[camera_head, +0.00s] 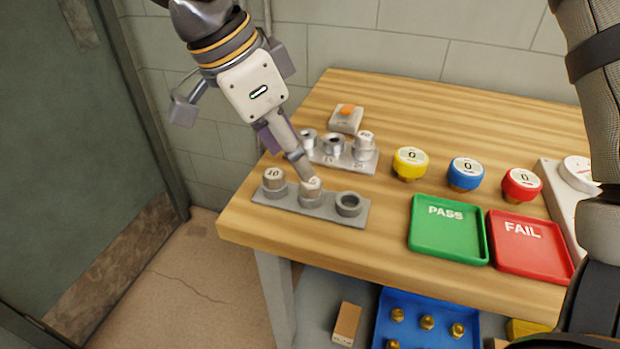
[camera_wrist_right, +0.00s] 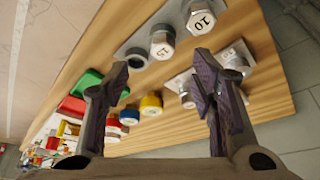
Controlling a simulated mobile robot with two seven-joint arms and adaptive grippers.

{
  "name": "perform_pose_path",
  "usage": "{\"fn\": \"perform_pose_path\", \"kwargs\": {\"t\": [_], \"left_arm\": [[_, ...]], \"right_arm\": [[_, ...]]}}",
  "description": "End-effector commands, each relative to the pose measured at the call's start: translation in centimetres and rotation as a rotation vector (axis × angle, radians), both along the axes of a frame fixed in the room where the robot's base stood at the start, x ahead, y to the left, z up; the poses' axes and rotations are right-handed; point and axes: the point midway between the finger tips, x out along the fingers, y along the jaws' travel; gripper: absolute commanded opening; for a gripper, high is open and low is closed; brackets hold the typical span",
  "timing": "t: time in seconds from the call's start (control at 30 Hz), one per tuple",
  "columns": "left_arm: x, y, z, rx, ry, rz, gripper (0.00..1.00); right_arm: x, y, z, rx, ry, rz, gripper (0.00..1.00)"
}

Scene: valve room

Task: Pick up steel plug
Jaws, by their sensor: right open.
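Steel plugs with numbered tops stand in a grey front rack (camera_head: 328,212): a plug marked 10 (camera_head: 273,180) at left and a plug marked 15 (camera_wrist_right: 162,42) in the middle. The rack's right socket (camera_head: 349,204) is empty. A rear grey rack (camera_head: 345,163) holds more steel pieces, including a plug (camera_head: 364,146) at its right end. My right gripper (camera_head: 300,168) reaches down over the left end of the table; its fingertips overlap the middle front plug in the head view. In the wrist view it is open (camera_wrist_right: 160,85), nothing between its fingers. My left gripper is not in view.
Yellow (camera_head: 410,163), blue (camera_head: 465,173) and red (camera_head: 521,185) round pieces stand right of the racks. Before them lie a green PASS tray (camera_head: 440,243) and red FAIL tray (camera_head: 530,258). An orange-button box (camera_head: 346,119) stands behind. A blue tray (camera_head: 412,335) holds brass pieces below.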

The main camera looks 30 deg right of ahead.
Motion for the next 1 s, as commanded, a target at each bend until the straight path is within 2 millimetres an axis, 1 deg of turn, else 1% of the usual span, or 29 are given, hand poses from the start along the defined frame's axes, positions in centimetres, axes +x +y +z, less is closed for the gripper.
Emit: {"fn": "perform_pose_path", "kwargs": {"t": [0.03, 0.17, 0.3, 0.4, 0.5, 0.63, 0.67, 0.7, 0.77, 0.8, 0.87, 0.9, 1.0], "left_arm": [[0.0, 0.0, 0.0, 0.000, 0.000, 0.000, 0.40], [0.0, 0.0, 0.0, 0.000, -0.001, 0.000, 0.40], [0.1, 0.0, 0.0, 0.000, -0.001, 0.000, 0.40], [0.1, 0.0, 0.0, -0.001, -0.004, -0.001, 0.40], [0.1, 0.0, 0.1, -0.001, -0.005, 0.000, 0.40], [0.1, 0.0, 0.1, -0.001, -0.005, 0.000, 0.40], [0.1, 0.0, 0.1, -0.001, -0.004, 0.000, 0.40], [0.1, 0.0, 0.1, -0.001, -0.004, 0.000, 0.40], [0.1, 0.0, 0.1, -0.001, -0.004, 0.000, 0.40], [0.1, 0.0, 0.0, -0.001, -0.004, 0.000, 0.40], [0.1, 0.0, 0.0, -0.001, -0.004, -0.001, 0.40], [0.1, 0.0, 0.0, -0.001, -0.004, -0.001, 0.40], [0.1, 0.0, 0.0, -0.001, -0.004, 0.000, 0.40]], "right_arm": [[0.0, -0.3, -0.7, 0.000, 0.002, -0.001, 0.52], [-0.1, -1.0, -2.2, 0.000, 0.001, 0.001, 0.52], [-0.2, -2.2, -4.7, 0.000, 0.002, -0.001, 0.52], [-0.2, -2.7, -5.9, 0.000, 0.000, 0.000, 0.52], [-0.1, -2.8, -6.3, 0.001, -0.002, 0.000, 0.52], [-0.1, -2.8, -6.2, 0.001, -0.002, 0.000, 0.52], [-0.1, -2.8, -6.2, 0.001, -0.002, 0.000, 0.47], [-0.1, -2.8, -6.2, 0.001, -0.002, 0.000, 0.38], [-0.1, -2.8, -6.2, 0.001, -0.002, 0.000, 0.24], [-0.1, -2.8, -6.2, 0.001, -0.002, 0.000, 0.15], [-0.1, -2.8, -6.2, 0.000, -0.002, 0.000, 0.02], [-0.1, -2.8, -6.2, 0.000, -0.002, 0.000, 0.00], [-0.1, -2.8, -6.2, 0.000, -0.002, 0.000, 0.00]]}}
